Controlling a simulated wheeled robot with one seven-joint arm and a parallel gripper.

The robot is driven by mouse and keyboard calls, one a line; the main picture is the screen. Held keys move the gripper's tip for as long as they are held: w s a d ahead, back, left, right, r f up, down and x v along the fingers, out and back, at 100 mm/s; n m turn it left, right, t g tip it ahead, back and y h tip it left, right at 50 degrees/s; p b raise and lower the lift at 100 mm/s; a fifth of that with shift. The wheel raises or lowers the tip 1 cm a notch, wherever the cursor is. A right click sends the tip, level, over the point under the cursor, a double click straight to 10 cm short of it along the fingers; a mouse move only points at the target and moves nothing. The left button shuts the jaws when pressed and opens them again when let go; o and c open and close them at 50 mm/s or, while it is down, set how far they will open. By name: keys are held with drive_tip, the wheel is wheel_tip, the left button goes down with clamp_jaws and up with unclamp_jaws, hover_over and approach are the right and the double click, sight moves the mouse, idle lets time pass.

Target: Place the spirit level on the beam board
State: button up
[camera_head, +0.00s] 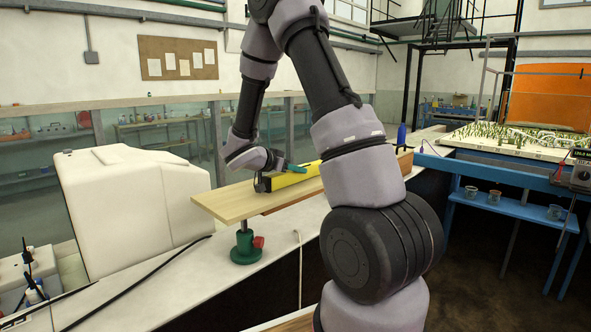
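The spirit level (292,180) is a long yellow bar with a dark end. It lies along the pale wooden beam board (239,203), at or just above its top; I cannot tell whether it touches. My arm hides its far right part. My gripper (265,181) is at the level's left end, pointing down over the board. The fingers are small and dark against the level, so their opening and any grip are unclear.
A green stand with a red knob (246,246) supports the board's left end. A white tank (130,210) stands to the left. A teal item (298,168) is beside the level, and a blue bottle (401,134) stands farther back. Black cables cross the white bench.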

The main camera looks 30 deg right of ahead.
drive_tip(key=o, duration=0.4)
drive_tip(key=shift+c, duration=0.2)
drive_tip(key=shift+r, duration=0.1)
drive_tip(key=v, duration=1.1)
drive_tip(key=shift+s+a+r, duration=0.1)
drive_tip(key=shift+s+a, duration=0.05)
drive_tip(key=shift+a, duration=0.15)
drive_tip(key=s+d+r+n+g+y, duration=0.1)
drive_tip(key=s+r+n+g+y, duration=0.15)
drive_tip(key=s, duration=0.55)
drive_tip(key=s+d+r+n+g+y, duration=0.1)
drive_tip(key=s+r+y, duration=0.3)
drive_tip(key=s, duration=0.3)
drive_tip(key=s+a+r+n+t+y, duration=0.6)
drive_tip(key=s+a+r+y, duration=0.1)
drive_tip(key=r+y, duration=0.1)
drive_tip(key=shift+s+a, duration=0.25)
drive_tip(key=shift+a, duration=0.05)
